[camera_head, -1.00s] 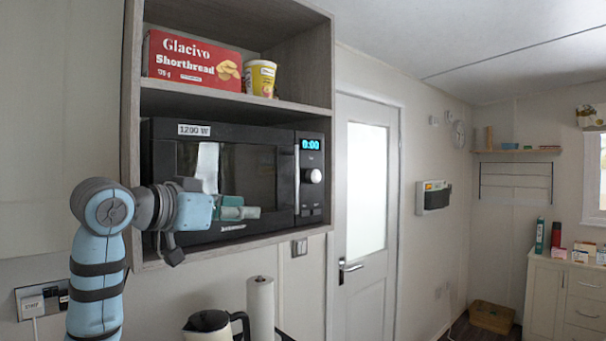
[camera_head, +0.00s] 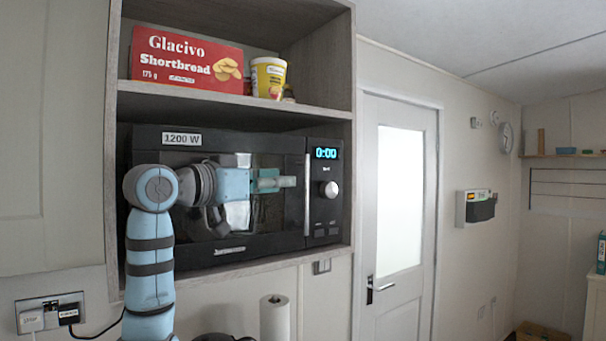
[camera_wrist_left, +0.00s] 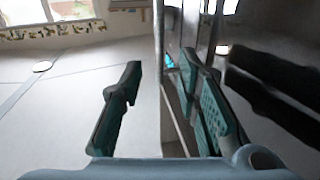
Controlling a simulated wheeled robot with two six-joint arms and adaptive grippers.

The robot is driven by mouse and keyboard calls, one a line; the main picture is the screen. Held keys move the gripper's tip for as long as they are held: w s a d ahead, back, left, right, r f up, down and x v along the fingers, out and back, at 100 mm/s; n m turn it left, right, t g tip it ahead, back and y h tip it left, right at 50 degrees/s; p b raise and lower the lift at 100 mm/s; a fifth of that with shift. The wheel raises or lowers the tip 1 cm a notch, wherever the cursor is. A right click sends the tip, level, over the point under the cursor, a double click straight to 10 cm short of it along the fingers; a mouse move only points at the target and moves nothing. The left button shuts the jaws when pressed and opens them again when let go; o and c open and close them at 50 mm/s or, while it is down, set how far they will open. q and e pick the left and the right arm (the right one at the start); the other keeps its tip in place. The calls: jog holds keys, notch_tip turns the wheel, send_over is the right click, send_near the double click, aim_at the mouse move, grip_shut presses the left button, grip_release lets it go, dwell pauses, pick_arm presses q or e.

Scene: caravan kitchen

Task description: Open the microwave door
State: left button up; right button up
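The black microwave (camera_head: 180,232) sits in the lower bay of a wooden wall cabinet, its door closed. Its vertical silver handle (camera_head: 308,205) is at the door's right edge, beside the control panel. My left gripper (camera_head: 288,181) is in front of the door, its fingers pointing right, just short of the handle. In the left wrist view the gripper (camera_wrist_left: 160,95) is open, with two teal-padded fingers apart. A thin upright bar, apparently the handle (camera_wrist_left: 158,40), shows between and beyond them. The dark glossy front lies at the right. My right gripper is not in view.
The shelf above (camera_head: 200,92) holds a red shortbread box (camera_head: 185,60) and a yellow cup (camera_head: 268,78). A paper roll (camera_head: 274,318) stands below the cabinet. A white door (camera_head: 400,200) is to the right. The space before the control panel looks clear.

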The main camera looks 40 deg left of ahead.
aim_at(305, 181)
pick_arm(q)
jog(key=w, duration=0.3)
jog(key=w+p, duration=0.1)
jog(key=w, duration=0.2)
jog(key=w+d+p, duration=0.1)
jog(key=w, duration=0.2)
jog(key=shift+f, duration=0.2)
jog(key=shift+s+a, duration=0.1)
jog(key=shift+s, duration=0.15)
jog(key=shift+s+r, duration=0.1)
jog(key=shift+s, duration=0.05)
jog(key=shift+c, duration=1.2)
grip_shut()
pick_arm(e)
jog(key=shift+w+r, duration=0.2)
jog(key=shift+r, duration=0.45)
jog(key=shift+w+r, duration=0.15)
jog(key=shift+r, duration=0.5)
